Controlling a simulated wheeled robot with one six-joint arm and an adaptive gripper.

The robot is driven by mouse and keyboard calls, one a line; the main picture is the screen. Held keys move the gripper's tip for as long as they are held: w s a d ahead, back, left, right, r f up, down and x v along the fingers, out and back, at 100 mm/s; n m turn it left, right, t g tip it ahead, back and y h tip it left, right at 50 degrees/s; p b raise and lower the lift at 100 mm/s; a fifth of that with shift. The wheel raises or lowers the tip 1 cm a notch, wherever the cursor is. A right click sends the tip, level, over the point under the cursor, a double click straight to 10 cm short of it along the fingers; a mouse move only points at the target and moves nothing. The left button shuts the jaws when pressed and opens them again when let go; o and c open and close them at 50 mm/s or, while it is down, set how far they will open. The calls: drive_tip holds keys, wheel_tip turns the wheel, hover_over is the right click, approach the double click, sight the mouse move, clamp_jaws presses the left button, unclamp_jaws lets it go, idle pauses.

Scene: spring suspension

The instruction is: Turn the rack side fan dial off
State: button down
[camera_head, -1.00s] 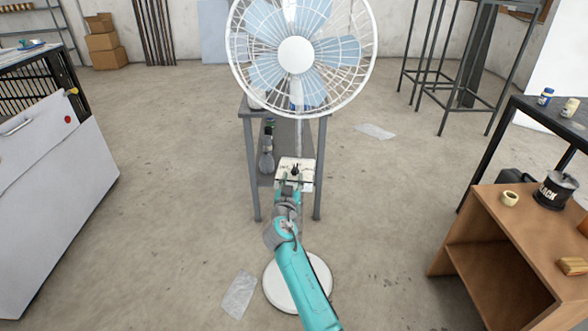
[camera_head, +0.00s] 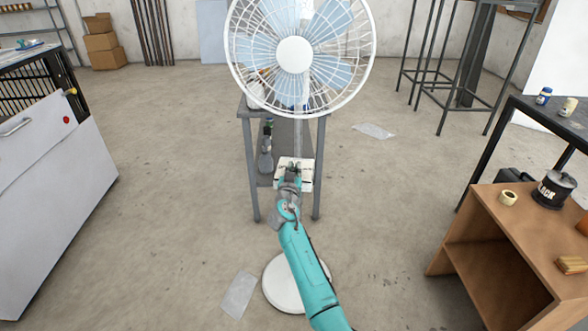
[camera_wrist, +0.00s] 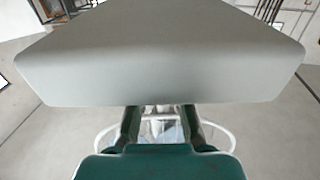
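The white fan (camera_head: 294,55) stands in the middle of the head view, its pole running down to a round white base (camera_head: 284,284). A pale control box (camera_head: 305,174) sits on the pole, in front of a grey rack. My gripper (camera_head: 293,170) is at the front of this box. In the wrist view a large pale housing (camera_wrist: 160,55), seemingly that box, fills the upper part. My gripper's fingers (camera_wrist: 160,115) stand apart below its edge, with a gap between them. Their tips reach this edge. The dial is hidden, so contact with it cannot be told.
The grey rack (camera_head: 250,165) holds a dark bottle (camera_head: 266,148). A wooden cabinet (camera_head: 500,235) stands at the right, and a white cabinet (camera_head: 60,180) at the left. The floor around the fan is mostly clear, with sheets of plastic (camera_head: 238,295) lying on it.

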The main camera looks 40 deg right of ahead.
drive_tip(key=shift+n+t+y, duration=0.3)
drive_tip(key=shift+y, duration=0.1)
drive_tip(key=shift+f+y, duration=0.1)
drive_tip(key=shift+y, duration=0.2)
drive_tip(key=shift+n+t+y, duration=0.7)
drive_tip(key=shift+n+y, duration=0.1)
drive_tip(key=shift+n+t+y, duration=0.4)
drive_tip(key=c, duration=1.1)
unclamp_jaws()
drive_tip(key=shift+c, duration=0.2)
drive_tip(key=shift+s, duration=0.15)
drive_tip(key=v, duration=1.1)
drive_tip(key=shift+s+a, duration=0.2)
drive_tip(key=shift+s, duration=0.15)
